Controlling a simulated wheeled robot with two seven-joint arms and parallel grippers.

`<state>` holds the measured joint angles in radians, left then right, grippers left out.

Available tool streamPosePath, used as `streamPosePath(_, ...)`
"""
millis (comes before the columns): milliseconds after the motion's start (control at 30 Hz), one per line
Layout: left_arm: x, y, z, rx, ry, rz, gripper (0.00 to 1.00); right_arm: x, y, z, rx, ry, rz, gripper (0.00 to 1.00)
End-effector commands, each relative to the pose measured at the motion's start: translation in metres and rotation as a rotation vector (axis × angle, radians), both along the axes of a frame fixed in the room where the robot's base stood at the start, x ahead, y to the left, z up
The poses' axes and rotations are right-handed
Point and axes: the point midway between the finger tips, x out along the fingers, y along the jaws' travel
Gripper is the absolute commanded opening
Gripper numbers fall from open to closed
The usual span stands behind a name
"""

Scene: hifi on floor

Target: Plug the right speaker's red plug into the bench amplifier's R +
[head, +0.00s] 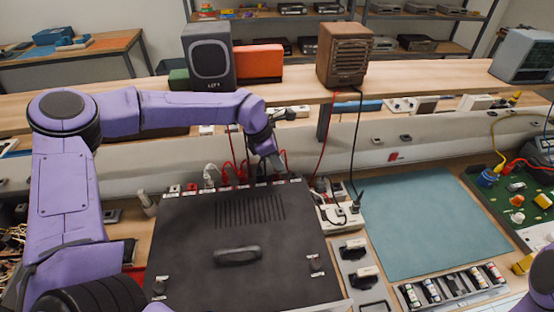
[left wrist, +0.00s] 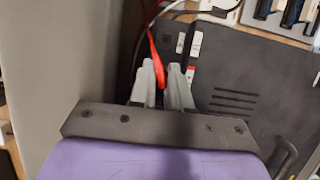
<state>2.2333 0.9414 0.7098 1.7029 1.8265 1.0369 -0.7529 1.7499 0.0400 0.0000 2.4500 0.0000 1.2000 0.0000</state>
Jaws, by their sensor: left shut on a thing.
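The bench amplifier (head: 180,250) is a black box with a handle and vent slots, and small labels line its far edge. My left gripper (head: 275,165) is at that far edge, right of its middle. In the left wrist view its two grey fingers are shut on a red plug (left wrist: 157,68), with the amplifier (left wrist: 255,70) beside them. Whether the plug's tip is in a socket is hidden. The right speaker (head: 343,55) is a brown box on the shelf, with a red lead and a black lead hanging down. My right gripper is out of view.
The grey left speaker (head: 208,58) stands on the shelf (head: 285,88). Other red and white plugs (head: 228,172) stand along the amplifier's far edge. A white block (head: 340,215) with cables lies to its right. The blue-green mat (head: 430,225) is clear.

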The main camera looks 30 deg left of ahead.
Motion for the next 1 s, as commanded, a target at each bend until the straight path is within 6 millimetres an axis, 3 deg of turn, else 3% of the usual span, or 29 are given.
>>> streamPosePath(1000,-0.0001,0.0,-0.0097,-0.001,0.001,0.001,0.0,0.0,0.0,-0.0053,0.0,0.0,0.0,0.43)
